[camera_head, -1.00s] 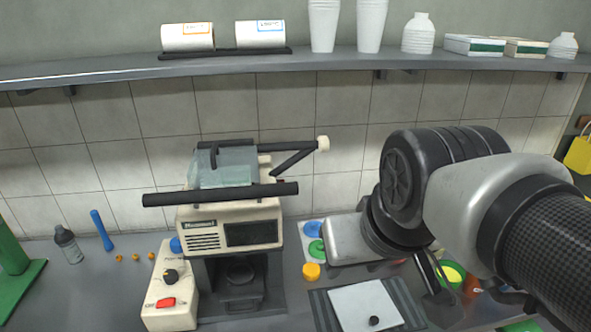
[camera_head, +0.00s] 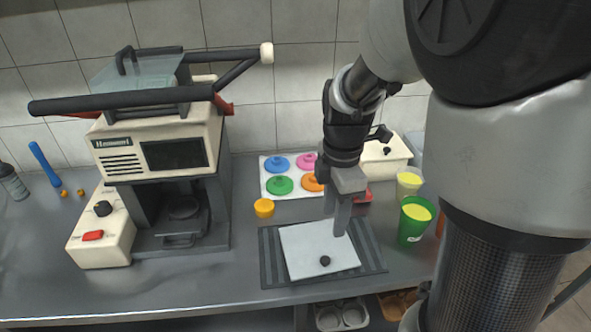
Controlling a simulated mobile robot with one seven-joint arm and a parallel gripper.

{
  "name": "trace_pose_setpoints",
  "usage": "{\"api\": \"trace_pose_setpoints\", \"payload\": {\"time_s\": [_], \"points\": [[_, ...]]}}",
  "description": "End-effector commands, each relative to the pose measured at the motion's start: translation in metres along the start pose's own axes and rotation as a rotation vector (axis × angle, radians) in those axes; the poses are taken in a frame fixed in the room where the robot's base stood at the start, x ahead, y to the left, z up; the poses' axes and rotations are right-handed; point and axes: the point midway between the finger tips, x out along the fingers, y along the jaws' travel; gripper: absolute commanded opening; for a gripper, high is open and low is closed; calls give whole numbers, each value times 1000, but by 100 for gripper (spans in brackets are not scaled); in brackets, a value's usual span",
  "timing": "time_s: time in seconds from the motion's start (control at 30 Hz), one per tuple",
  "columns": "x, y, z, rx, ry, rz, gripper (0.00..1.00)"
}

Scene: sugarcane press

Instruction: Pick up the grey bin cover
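My gripper (camera_head: 340,224) points down over the back right part of the cover, behind the knob. Its fingers overlap in this view, so I cannot tell their gap, nor whether they touch the plate. The knob is clear of the fingers.
A green cup (camera_head: 411,226) with yellow contents stands close to the panel's right. Behind is a white board (camera_head: 270,190) with coloured discs. The cream press (camera_head: 150,160) stands at left. A cream box (camera_head: 392,165) is behind my gripper.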

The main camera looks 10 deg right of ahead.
Motion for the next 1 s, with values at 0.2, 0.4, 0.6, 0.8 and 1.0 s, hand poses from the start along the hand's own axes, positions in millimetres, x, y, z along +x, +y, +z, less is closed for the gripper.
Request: {"api": "trace_pose_setpoints", "payload": {"time_s": [0.2,0.4,0.6,0.8,1.0], "points": [[52,-2,0,2,-1,-6,40],[85,-1,-1,3,0,-2,40],[96,-1,-2,3,0,0,40],[126,-2,-9,1,-1,-5,40],[144,-2,-8,4,-1,-1,40]]}}
